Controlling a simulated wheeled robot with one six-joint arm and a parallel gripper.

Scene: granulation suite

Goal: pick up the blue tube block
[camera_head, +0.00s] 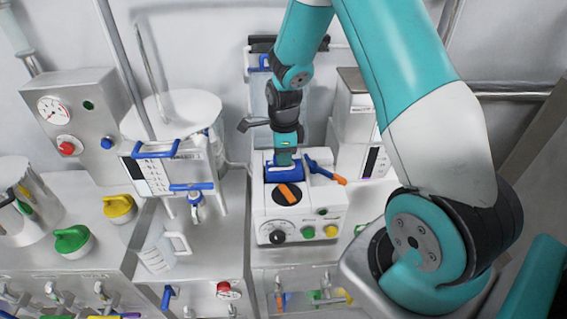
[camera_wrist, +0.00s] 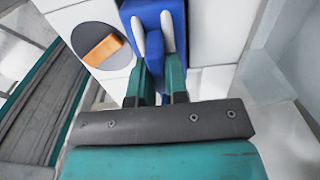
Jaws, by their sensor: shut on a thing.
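The blue tube block (camera_head: 283,174) is on top of the white machine (camera_head: 262,212), behind a dark round dial with an orange bar. My gripper (camera_head: 283,157) reaches down onto it from above. In the wrist view the blue block (camera_wrist: 149,14) lies at the top, between and around the two pale fingertips of my gripper (camera_wrist: 153,36). The fingers are shut on the block. Whether the block still touches the machine I cannot tell.
A blue lever with an orange end (camera_head: 326,173) stands just right of the block. The orange-barred dial (camera_head: 288,193) is in front. A white pitcher (camera_head: 157,250) and green (camera_head: 72,239) and yellow (camera_head: 119,207) lidded items stand left. My upper arm covers the right side.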

